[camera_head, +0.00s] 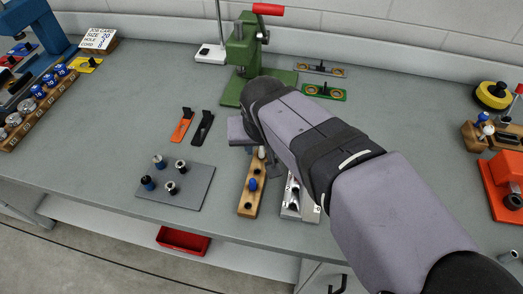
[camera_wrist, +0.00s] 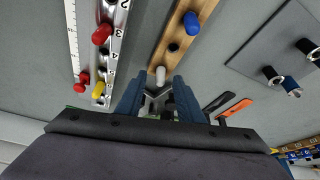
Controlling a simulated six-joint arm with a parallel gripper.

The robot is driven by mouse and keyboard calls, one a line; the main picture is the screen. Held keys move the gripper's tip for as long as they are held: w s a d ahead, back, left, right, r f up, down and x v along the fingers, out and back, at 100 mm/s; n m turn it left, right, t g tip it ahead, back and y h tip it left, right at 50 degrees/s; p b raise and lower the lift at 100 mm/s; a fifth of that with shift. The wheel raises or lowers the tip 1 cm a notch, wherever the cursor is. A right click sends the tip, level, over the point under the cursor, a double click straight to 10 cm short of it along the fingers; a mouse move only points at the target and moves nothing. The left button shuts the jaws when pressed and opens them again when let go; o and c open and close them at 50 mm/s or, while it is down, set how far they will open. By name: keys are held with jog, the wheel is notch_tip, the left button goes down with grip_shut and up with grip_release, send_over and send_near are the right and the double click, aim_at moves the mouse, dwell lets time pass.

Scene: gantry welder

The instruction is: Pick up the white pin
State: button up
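The white pin (camera_head: 261,152) stands at the far end of a wooden block (camera_head: 247,204), close to my arm. In the wrist view the white pin (camera_wrist: 160,74) shows just beyond and between the tips of my gripper (camera_wrist: 156,88). The two blue-grey fingers are apart, with no contact on the pin visible. A blue pin (camera_head: 252,184) stands in the same block, and it also shows in the wrist view (camera_wrist: 191,21). A dark empty hole lies between the two pins. In the head view my arm hides most of the gripper.
A metal rail with numbers (camera_wrist: 112,50) and red and yellow pins lies beside the block. A grey plate (camera_head: 196,191) with several pegs is at left. Orange (camera_head: 181,126) and black tools lie behind it. A green press (camera_head: 244,55) stands behind my gripper.

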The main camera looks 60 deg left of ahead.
jog(key=shift+c, duration=0.7)
grip_shut()
jog(key=shift+r, duration=0.15)
